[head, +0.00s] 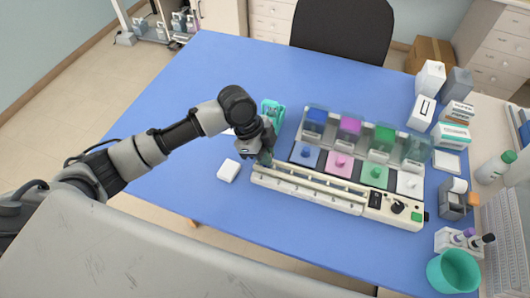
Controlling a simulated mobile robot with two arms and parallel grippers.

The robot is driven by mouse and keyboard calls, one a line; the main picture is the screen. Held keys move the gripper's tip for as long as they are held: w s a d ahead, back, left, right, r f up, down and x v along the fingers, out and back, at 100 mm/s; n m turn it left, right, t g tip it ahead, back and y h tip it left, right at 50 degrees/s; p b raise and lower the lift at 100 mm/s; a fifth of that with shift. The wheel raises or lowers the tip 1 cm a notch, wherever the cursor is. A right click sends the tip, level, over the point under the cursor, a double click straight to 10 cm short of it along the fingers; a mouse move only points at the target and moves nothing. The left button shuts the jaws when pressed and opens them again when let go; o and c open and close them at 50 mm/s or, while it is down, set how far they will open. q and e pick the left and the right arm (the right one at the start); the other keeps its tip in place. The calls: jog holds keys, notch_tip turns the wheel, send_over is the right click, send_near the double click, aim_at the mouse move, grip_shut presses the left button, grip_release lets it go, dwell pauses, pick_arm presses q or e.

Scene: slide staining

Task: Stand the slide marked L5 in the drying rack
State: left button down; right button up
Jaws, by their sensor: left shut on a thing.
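My left gripper (264,157) points down near the left end of the staining station (308,190). It is shut on a small, dark greenish thing at its fingertips, seemingly a slide. The fingers mostly hide it and no L5 mark can be read. A teal holder (273,110) stands just behind the gripper, partly covered by my arm. I cannot tell for sure which thing is the drying rack; a long cream double rail runs along the station's front. My right gripper is not in view.
Blue, magenta and green containers and a clear one stand along the station's back. A white block (228,170) lies left of the gripper. Boxes (421,112), a teal cup (454,271) and a bottle (495,168) crowd the right side. The blue table (200,90) is clear at back left.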

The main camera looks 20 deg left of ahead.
pick_arm(q)
jog(key=shift+f, duration=0.3)
jog(key=c, duration=1.1)
grip_release()
jog(key=shift+b+v, duration=0.9)
jog(key=shift+v, duration=4.5)
